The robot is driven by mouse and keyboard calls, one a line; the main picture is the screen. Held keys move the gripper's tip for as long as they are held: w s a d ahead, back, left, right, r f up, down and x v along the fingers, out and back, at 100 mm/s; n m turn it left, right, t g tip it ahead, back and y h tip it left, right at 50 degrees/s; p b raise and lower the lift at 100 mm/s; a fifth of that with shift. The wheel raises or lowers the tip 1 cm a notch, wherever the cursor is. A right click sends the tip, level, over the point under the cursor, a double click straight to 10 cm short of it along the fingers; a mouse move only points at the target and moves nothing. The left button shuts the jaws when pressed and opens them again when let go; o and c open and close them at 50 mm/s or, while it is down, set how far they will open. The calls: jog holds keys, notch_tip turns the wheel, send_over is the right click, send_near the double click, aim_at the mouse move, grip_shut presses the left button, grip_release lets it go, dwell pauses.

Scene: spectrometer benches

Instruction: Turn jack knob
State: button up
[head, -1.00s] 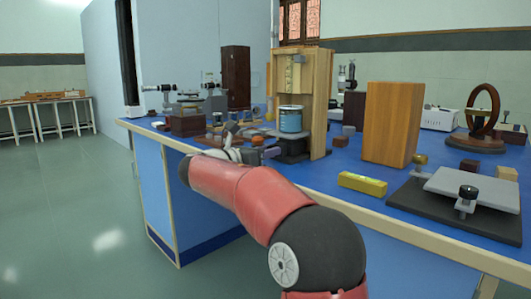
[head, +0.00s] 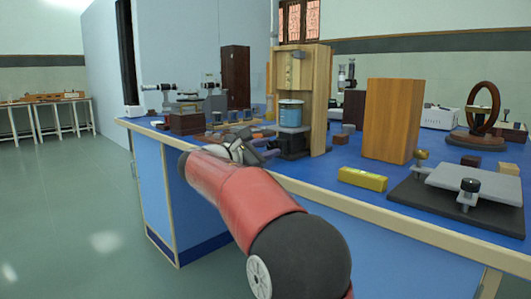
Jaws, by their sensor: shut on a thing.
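A small dark jack (head: 293,146) stands inside an open-fronted wooden frame (head: 319,100) on the blue bench top. My gripper (head: 267,154) is at the front left side of the jack, low over the bench. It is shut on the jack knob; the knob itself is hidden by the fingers. My red arm reaches in from the bottom of the head view.
A wooden block (head: 391,122) and a yellow box (head: 362,179) stand to the right. A dark base with a grey plate (head: 474,187) lies at the right. Brass and dark instruments (head: 188,119) stand at the left.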

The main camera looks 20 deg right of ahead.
jog(key=m+b, duration=0.1)
jog(key=m, duration=0.2)
jog(key=shift+f+m, duration=0.15)
jog(key=shift+m, duration=0.15)
jog(key=shift+b, duration=0.35)
jog(key=o, duration=1)
